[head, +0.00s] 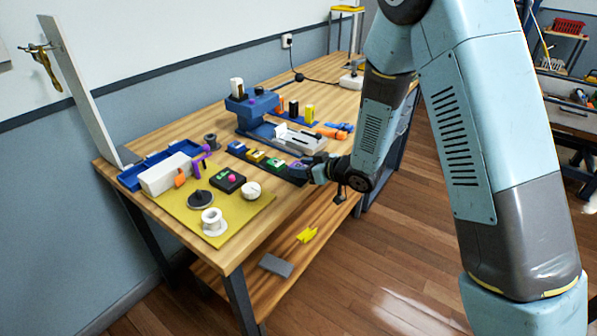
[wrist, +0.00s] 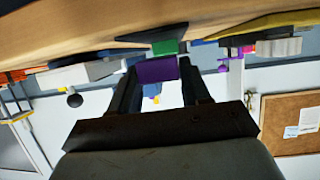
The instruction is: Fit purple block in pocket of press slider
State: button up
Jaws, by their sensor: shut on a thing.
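The purple block (wrist: 157,69) sits between the two dark fingers of my gripper (wrist: 159,78) in the wrist view, which looks upside down. My gripper is shut on it. In the head view my gripper (head: 299,173) is low at the table's front edge, beside the green block's holder (head: 275,164), and largely covers the purple block. The blue press (head: 251,108) stands further back on the table, with its pale grey slider (head: 302,139) out to the right of its base. The slider is apart from my gripper; its pocket is too small to make out.
A yellow mat (head: 236,221) with a white spool and other parts covers the table's near left. A blue tray (head: 130,178) and white box (head: 165,174) stand behind it.

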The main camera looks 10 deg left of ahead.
jog(key=shift+f, duration=0.8)
jog(key=shift+f, duration=0.25)
jog(key=o, duration=1.3)
jog(key=shift+d, duration=0.1)
jog(key=v, duration=1.3)
jog(key=shift+s+d, duration=0.3)
jog(key=shift+d, duration=0.05)
